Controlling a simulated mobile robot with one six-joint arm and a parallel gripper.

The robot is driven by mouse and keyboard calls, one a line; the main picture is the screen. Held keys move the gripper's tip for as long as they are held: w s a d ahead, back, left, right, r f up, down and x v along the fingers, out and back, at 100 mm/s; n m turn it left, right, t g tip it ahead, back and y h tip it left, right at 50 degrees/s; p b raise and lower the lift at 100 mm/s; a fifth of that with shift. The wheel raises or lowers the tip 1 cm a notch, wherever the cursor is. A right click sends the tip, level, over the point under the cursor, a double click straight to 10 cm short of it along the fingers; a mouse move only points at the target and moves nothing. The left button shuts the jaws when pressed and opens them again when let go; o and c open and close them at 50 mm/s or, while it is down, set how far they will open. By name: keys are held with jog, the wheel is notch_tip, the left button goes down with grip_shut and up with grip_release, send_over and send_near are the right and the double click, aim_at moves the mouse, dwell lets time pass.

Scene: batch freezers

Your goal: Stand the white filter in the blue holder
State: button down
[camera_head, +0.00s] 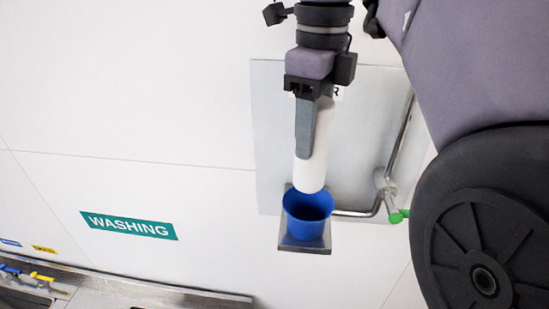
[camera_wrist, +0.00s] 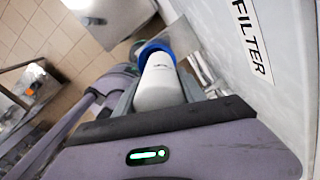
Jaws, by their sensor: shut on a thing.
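The white filter (camera_head: 313,165) is an upright white cylinder with a rounded lower end. My gripper (camera_head: 306,140) is shut on its upper part. The blue holder (camera_head: 307,215) is an open cup on a small metal bracket fixed to the wall panel. The filter's lower end is at the cup's rim in the head view, and I cannot tell whether it is just above or slightly inside. In the wrist view the filter (camera_wrist: 158,82) points away from my gripper, with the blue holder (camera_wrist: 152,48) around or behind its far end.
A grey metal panel (camera_head: 272,110) backs the holder. A bent metal pipe (camera_head: 398,150) with a green-tipped valve (camera_head: 397,216) runs to the right of the holder. A "FILTER" label (camera_wrist: 250,42) is on the wall. The white wall left of the panel is clear around the "WASHING" sign (camera_head: 128,226).

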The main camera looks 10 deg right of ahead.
aim_at(311, 182)
jog(key=f+b, duration=0.1)
jog(key=f, duration=0.2)
jog(key=s+f, duration=0.1)
jog(key=f, duration=0.1)
jog(key=f+b, duration=0.1)
jog(key=f, duration=0.2)
jog(key=shift+s+f+b, duration=0.2)
jog(key=shift+f+b, duration=0.15)
jog(key=shift+w, duration=0.15)
jog(key=shift+s+f, duration=0.15)
jog(key=shift+s, duration=0.05)
jog(key=shift+w+f+b, duration=0.1)
jog(key=shift+f+b, duration=0.15)
jog(key=shift+b, duration=0.05)
jog(key=c, duration=0.7)
grip_release()
jog(key=shift+r, duration=0.2)
